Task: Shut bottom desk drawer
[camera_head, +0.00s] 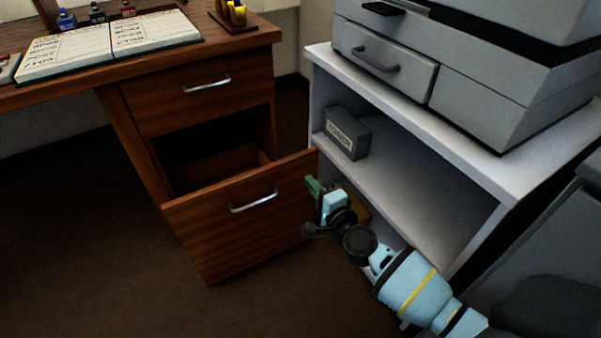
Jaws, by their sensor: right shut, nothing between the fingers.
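The bottom desk drawer (220,225) is pulled out of the wooden desk (125,110), with its dark inside showing behind the front panel. A silver bar handle (254,201) is on its front. The top drawer (190,92) is shut. My right gripper (313,207) is at the right edge of the bottom drawer's front and is shut with nothing in it. I cannot tell whether it touches the drawer. My left gripper is not in view.
A white shelf unit (408,112) stands right of the drawer, carrying a grey printer (480,90) and a small grey box (345,132). An open notebook (110,42) lies on the desk. Dark floor in front of the drawer is clear.

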